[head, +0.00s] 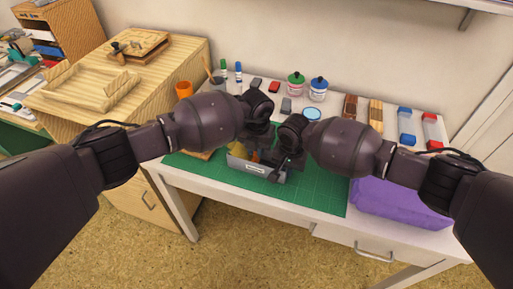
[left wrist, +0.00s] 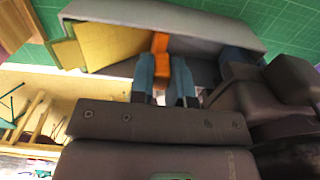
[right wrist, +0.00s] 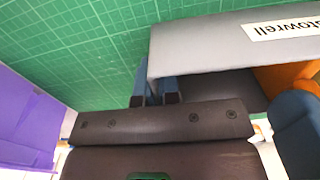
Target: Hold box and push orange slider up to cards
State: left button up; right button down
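The grey box (head: 240,165) with a white label stands on the green mat; its wall (right wrist: 195,48) fills much of the right wrist view. Yellow cards (left wrist: 112,42) lean together toward the left of the box in the left wrist view. The orange slider (left wrist: 160,55) stands upright beside the cards. My left gripper (left wrist: 164,72) reaches into the box with its fingers on both sides of the slider, apparently closed on it. In the head view my grippers partly hide the box.
The green mat (head: 315,190) is clear to the right of the box. A purple block (head: 400,203) lies at the right front of the table. Jars, stamps and inkpads stand along the back.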

pick_arm(q)
grip_shut()
jog(key=shift+a, duration=0.1)
jog(key=a, duration=0.1)
jog(key=w+a, duration=0.1)
jog(key=a, duration=0.1)
jog(key=shift+w, duration=0.1)
jog(key=o, duration=0.7)
grip_release()
jog(key=shift+c, duration=0.2)
notch_tip(320, 180, up, 12)
